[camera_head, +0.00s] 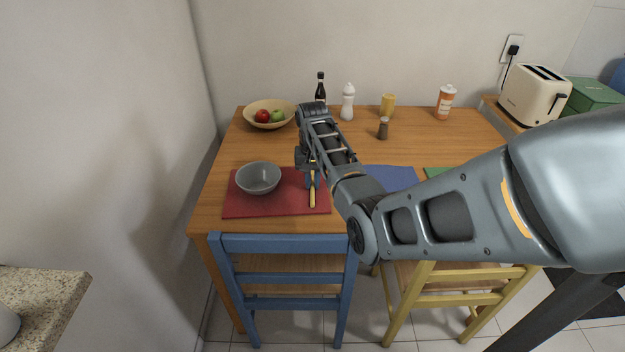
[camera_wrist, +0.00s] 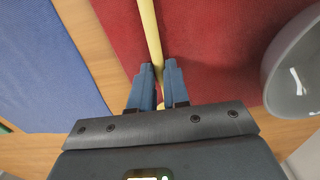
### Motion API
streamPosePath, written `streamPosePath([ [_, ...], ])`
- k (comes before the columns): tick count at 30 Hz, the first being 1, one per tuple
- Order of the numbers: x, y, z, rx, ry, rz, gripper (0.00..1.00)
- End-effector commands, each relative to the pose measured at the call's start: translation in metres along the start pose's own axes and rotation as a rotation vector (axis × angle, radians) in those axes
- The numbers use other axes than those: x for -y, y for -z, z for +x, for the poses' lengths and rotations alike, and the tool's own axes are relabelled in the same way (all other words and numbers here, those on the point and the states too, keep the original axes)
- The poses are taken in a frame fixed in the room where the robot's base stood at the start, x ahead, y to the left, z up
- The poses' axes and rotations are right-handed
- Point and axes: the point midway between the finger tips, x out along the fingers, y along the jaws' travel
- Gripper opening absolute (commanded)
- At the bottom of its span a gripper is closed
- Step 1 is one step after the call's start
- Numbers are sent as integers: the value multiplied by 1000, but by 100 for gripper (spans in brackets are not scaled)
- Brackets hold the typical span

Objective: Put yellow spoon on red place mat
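The yellow spoon (camera_wrist: 150,30) is long and thin. In the head view its handle (camera_head: 312,198) shows just in front of my gripper, over the right part of the red place mat (camera_head: 270,208). My gripper (camera_wrist: 159,70) points down with its blue fingers close together, one on each side of the spoon, and looks shut on it. In the head view my gripper (camera_head: 312,174) is low over the mat's right side. I cannot tell whether the spoon touches the mat. Part of the spoon is hidden by my gripper.
A grey bowl (camera_head: 259,179) stands on the mat to the left; its rim also shows in the wrist view (camera_wrist: 275,70). A blue mat (camera_head: 392,177) lies to the right. A fruit bowl (camera_head: 265,107), bottle (camera_head: 320,88) and shakers stand behind. Chairs stand in front.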

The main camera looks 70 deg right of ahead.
Motion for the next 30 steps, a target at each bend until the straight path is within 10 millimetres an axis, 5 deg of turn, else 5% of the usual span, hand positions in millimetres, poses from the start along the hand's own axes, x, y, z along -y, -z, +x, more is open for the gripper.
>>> streamPosePath([
  [8, 0, 0, 0, 0, 0, 0, 41],
  [18, 0, 0, -6, 0, 0, 0, 41],
  [30, 0, 1, -79, -3, 2, 0, 41],
])
